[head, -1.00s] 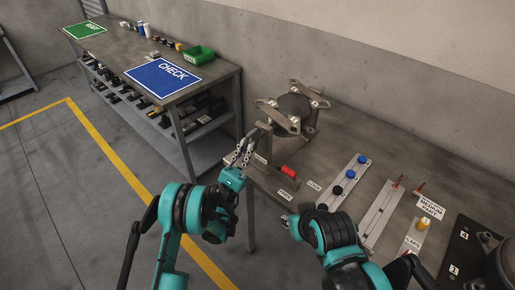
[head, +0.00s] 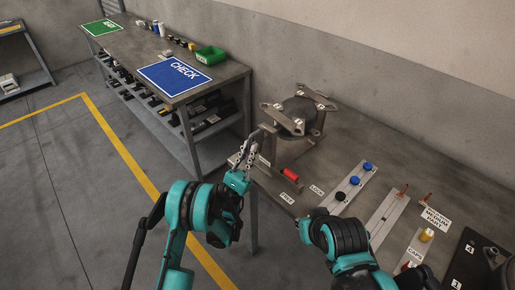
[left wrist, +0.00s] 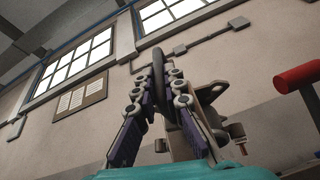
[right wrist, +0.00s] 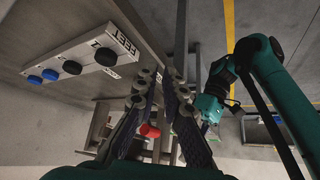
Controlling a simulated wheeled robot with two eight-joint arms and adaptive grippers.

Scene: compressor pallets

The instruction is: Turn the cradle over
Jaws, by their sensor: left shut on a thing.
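The cradle (head: 318,128) stands on the bench at the wall, with metal arms clamped around a dark rounded compressor (head: 297,108). My left gripper (head: 246,150) is at the cradle's left side, shut on its dark crank handle (left wrist: 158,72), which stands up between the fingers in the left wrist view. A red-gripped lever (head: 290,174) is on the cradle's base, near the LOCK and FREE labels; it also shows in the left wrist view (left wrist: 300,76). My right gripper (right wrist: 160,75) hangs before the bench's front edge; its fingertips are close together, with no held thing clearly visible.
A strip with blue and black feet (head: 354,181) lies right of the cradle. Beyond it are another strip (head: 387,215), a caps holder (head: 417,248) and a dark numbered plate (head: 465,258). A second bench with a CHECK mat (head: 175,75) and green bin (head: 210,55) stands at left.

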